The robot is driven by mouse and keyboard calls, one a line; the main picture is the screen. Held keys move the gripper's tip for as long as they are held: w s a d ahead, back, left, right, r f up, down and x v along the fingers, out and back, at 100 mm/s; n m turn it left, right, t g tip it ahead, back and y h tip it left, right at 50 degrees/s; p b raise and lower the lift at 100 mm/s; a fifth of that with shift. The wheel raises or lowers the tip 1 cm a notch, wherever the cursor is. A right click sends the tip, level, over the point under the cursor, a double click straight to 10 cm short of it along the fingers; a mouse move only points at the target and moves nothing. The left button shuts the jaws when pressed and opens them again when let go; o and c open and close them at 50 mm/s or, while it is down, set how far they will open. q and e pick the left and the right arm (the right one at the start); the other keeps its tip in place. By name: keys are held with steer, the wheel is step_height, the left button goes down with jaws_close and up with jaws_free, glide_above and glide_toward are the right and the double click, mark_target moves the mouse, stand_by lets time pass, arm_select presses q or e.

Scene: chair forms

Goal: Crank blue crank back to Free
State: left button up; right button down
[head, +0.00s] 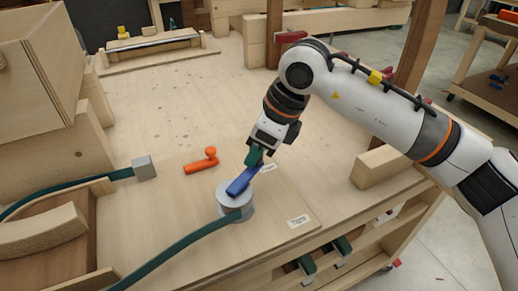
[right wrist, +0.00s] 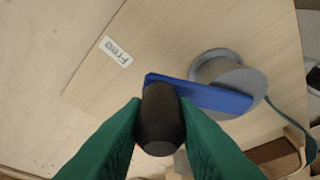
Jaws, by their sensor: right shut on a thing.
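The blue crank (head: 241,184) sits on a grey drum (head: 236,205) on the wooden board, its arm pointing away toward the upper right. My right gripper (head: 255,157) comes down over the crank's outer end. In the right wrist view its green fingers (right wrist: 160,125) are shut on the black knob (right wrist: 160,112) of the blue crank (right wrist: 205,93). The "Free" label (right wrist: 116,51) lies on the board left of the crank there, apart from the crank arm. My left gripper is not in view.
A green strap (head: 180,246) runs from the drum to the lower left. An orange crank-shaped part (head: 203,161) lies left of my gripper. Another white label (head: 267,168) is beside the gripper. A wood block (head: 380,166) stands right. The board behind is mostly clear.

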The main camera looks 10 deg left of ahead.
steer(key=shift+r, duration=0.1)
steer(key=c, duration=1.2)
jaws_free()
steer(key=shift+o, duration=0.2)
steer(key=b+v, duration=0.1)
steer(key=v, duration=1.1)
